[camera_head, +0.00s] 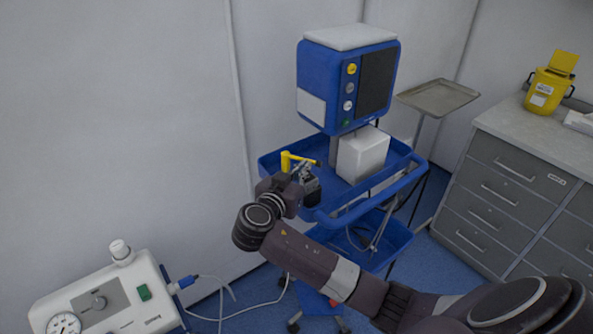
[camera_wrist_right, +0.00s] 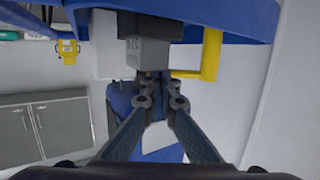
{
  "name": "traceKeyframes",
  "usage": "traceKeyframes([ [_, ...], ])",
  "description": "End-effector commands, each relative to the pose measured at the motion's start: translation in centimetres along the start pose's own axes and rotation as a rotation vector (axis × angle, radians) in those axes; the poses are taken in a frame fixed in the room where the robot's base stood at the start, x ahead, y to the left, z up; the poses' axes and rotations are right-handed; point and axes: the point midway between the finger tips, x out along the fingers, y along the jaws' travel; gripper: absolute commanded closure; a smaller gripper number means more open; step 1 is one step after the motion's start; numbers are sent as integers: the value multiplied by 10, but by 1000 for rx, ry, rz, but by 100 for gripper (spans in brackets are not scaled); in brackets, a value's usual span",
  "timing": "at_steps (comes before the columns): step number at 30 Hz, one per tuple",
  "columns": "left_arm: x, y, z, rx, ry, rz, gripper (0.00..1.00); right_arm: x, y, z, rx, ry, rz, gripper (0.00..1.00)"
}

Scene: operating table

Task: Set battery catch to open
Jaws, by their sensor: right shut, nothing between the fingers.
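A yellow lever-like handle (camera_head: 288,160) shows at the left side of the blue cart; I take it to be the battery catch, but no label confirms this. In the wrist view the yellow piece (camera_wrist_right: 212,55) is L-shaped and lies just right of the fingertips. My right gripper (camera_head: 304,172) is shut and empty, close beside the yellow handle. In the wrist view its fingertips (camera_wrist_right: 157,82) meet in front of a grey block (camera_wrist_right: 148,52) with small lettering. I cannot tell whether they touch it. My left gripper is not in view.
The blue cart (camera_head: 350,216) carries a blue monitor (camera_head: 325,85) and a white box (camera_head: 362,154). A metal tray (camera_head: 438,97) stands behind it. Grey drawers (camera_head: 505,190) bear a yellow bin (camera_head: 545,95). A white gauge device (camera_head: 105,298) is at the lower left.

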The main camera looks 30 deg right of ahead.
Motion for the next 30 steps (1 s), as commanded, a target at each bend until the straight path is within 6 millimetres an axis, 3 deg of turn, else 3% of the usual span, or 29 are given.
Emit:
traceKeyframes([
  [15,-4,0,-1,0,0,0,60,10,0,1,0,0,-2,100],
  [30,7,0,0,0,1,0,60,16,3,1,-14,-1,-77,100],
])
